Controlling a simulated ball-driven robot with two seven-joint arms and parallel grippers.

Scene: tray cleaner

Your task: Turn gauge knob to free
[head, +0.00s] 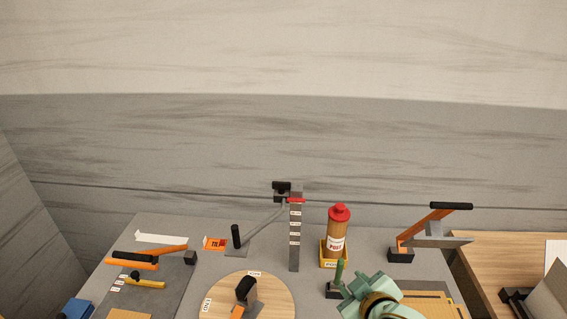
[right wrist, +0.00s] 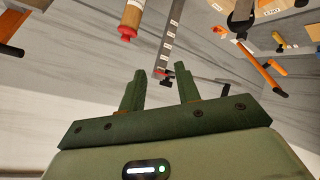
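The gauge is an upright grey post (head: 295,240) with several white labels and a red marker (head: 296,200) near its top. A black knob-like part (head: 281,188) sits at the post's upper left; I take it for the gauge knob. The labelled post (right wrist: 172,35) also shows in the right wrist view, with the small black and red parts (right wrist: 165,74) at its end, seen between my fingertips. My right gripper (head: 345,278) is green, low and right of the post; the wrist view shows its two fingers (right wrist: 160,88) apart and empty. My left gripper is out of view.
A brown bottle with a red cap (head: 337,235) stands right of the post, near my right gripper. An orange-handled lever (head: 420,230) is farther right. A round wooden board (head: 280,291) lies in front; a black-handled lever (head: 236,236) stands left of the post.

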